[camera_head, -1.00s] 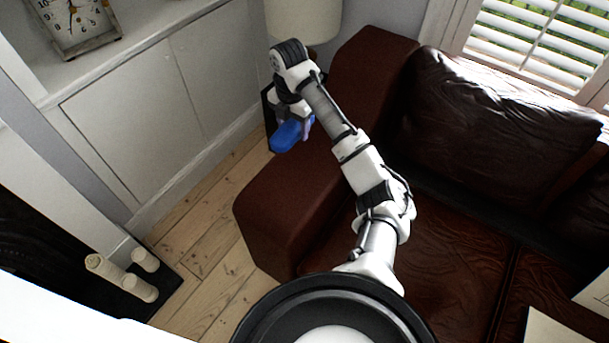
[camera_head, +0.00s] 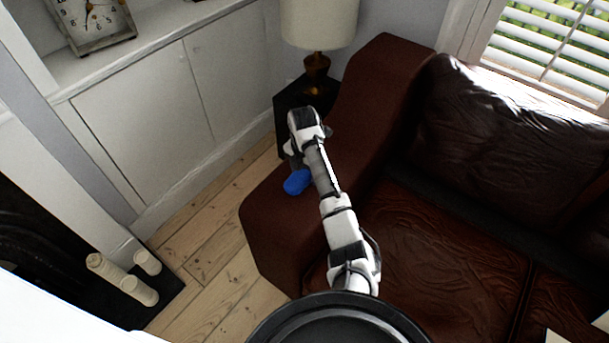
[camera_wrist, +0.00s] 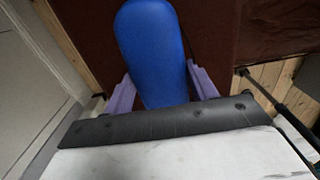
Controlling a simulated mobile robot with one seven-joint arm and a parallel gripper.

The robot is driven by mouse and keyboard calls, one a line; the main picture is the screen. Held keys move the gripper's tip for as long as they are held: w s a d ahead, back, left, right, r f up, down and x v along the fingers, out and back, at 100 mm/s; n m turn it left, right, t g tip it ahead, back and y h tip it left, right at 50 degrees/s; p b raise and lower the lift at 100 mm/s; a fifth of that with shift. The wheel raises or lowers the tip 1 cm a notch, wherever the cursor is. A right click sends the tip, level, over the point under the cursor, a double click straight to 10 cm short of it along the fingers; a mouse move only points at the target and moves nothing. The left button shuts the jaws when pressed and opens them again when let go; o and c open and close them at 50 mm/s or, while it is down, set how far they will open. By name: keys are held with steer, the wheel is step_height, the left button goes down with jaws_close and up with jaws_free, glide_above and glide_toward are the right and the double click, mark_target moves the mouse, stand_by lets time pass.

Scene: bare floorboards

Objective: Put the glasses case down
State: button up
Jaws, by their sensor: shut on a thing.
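The blue glasses case (camera_head: 297,182) is at my gripper (camera_head: 298,170), over the left arm of the brown leather sofa (camera_head: 275,215) in the head view. In the wrist view the case (camera_wrist: 152,50) is long, rounded and smooth, and sits between the two purple fingers of my gripper (camera_wrist: 160,88). The fingers are shut on it. The sofa's brown surface lies behind the case there. I cannot tell whether the case touches the sofa arm. My arm hides part of the case in the head view.
A lamp (camera_head: 318,25) stands on a dark side table (camera_head: 290,100) behind the sofa arm. White cabinets (camera_head: 150,120) with a clock (camera_head: 92,20) line the left. Candles (camera_head: 138,290) stand at lower left. Bare floorboards (camera_head: 215,250) lie between. A leather cushion (camera_head: 500,130) is at right.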

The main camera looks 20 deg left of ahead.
mark_target(304, 171)
steer(key=shift+f, duration=1)
steer(key=shift+f, duration=0.15)
steer(key=o, duration=1)
step_height(304, 171, up, 12)
steer(key=shift+r+p, duration=0.2)
steer(key=shift+p, duration=0.4)
steer(key=shift+a, duration=0.1)
